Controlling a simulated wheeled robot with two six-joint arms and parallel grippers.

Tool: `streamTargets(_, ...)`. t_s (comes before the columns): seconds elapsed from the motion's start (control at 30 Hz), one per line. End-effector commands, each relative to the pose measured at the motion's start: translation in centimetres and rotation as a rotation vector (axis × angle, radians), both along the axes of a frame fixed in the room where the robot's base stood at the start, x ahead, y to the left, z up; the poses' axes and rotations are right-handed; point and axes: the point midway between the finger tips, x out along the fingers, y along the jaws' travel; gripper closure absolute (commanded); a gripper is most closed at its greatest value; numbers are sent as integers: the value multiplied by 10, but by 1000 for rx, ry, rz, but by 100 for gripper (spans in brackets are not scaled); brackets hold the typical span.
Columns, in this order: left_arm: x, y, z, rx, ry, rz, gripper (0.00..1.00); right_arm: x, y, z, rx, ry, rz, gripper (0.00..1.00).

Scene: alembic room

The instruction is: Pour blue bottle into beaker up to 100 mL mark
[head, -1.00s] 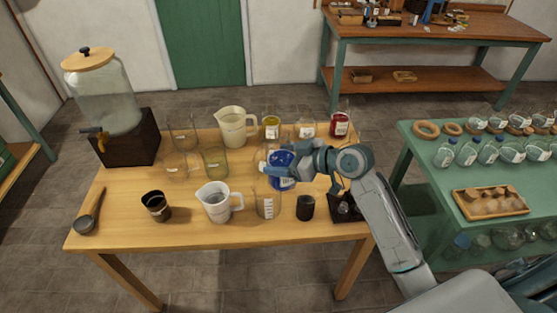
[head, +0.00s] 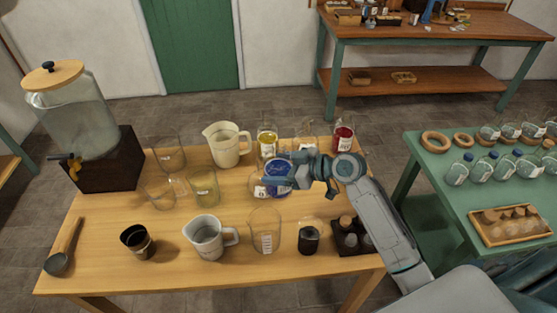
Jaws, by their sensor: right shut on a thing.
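The blue bottle (head: 279,174) has blue contents and a pale label. My right gripper (head: 296,172) is shut on it from the right, over the middle of the wooden table; its exact tilt and height are hard to tell. A clear glass beaker (head: 265,231) with a white marked label stands upright near the front of the table, nearer to me than the bottle, and looks empty. The bottle is apart from this beaker. My left gripper is not in view.
Close around the bottle stand a clear labelled vessel (head: 259,187), a yellow jar (head: 267,144) and a red jar (head: 342,139). A white jug (head: 207,238), black cup (head: 137,241) and dark jar (head: 309,238) line the front. A dispenser (head: 75,115) stands back left.

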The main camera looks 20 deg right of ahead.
Motion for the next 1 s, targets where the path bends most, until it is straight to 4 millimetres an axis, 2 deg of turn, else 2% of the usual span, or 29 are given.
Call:
streamTargets(0.03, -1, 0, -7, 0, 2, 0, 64, 0, 1, -12, 4, 1, 0, 75)
streamTargets(0.2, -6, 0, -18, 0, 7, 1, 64, -1, 1, -44, 4, 2, -1, 75)
streamTargets(0.4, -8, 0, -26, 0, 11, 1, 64, -2, 1, -69, 1, -1, -2, 75)
streamTargets(0.57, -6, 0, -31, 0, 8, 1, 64, -3, 2, -76, -31, -34, -1, 75)
streamTargets(1.0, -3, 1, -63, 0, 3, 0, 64, -2, 1, -78, -349, -363, -3, 75)
